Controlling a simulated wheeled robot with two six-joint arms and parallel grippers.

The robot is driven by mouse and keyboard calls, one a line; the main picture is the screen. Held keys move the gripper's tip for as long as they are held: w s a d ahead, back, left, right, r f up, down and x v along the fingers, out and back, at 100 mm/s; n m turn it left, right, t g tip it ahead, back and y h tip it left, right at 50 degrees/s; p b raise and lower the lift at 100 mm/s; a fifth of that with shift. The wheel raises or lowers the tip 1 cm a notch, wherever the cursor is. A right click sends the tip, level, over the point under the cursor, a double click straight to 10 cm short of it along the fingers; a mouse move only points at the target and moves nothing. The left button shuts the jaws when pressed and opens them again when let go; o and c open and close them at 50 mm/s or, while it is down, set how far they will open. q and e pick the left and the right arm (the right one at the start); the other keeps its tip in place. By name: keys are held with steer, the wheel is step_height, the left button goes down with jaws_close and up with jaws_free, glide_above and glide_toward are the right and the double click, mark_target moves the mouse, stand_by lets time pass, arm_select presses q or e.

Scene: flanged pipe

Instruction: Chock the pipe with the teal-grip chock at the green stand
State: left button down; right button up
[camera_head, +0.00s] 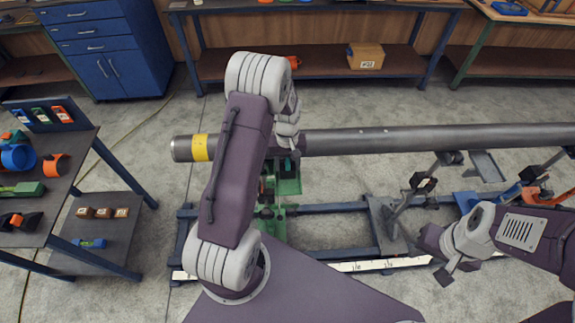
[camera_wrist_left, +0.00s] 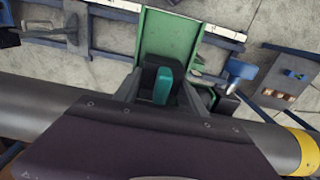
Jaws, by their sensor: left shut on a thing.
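The long grey pipe (camera_head: 400,139) lies across the rack, with a yellow band (camera_head: 200,147) near its left end. The green stand (camera_head: 289,186) is under the pipe and also shows in the left wrist view (camera_wrist_left: 168,32). The teal-grip chock (camera_wrist_left: 163,86) is between my left gripper's fingers (camera_wrist_left: 160,98), beside the pipe at the green stand. My left gripper is shut on it. Whether the chock touches the pipe or stand I cannot tell.
A blue-framed rack (camera_head: 330,207) carries the stands, with an orange-and-blue one (camera_head: 535,195) at right. A side table (camera_head: 60,190) at left holds coloured parts. A blue cabinet (camera_head: 105,50) and a bench with a cardboard box (camera_head: 366,57) stand behind. Open floor lies behind the pipe.

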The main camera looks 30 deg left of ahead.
arm_select(q)
steer(key=shift+w+a, duration=0.15)
steer(key=shift+w, duration=0.05)
steer(key=c, duration=0.6)
jaws_free()
steer(key=shift+s+d+r+p, duration=0.1)
steer(key=shift+s+r+p, duration=0.05)
steer(key=shift+r+p, duration=0.95)
steer(key=shift+s+d+r+p, duration=0.1)
steer(key=shift+s+r+p, duration=0.05)
steer(key=shift+r+p, duration=0.95)
steer(key=shift+s+d+r+p, duration=0.15)
steer(key=shift+r+p, duration=0.7)
steer(key=shift+r, duration=0.5)
steer(key=shift+a, duration=0.1)
steer(key=shift+f, duration=0.1)
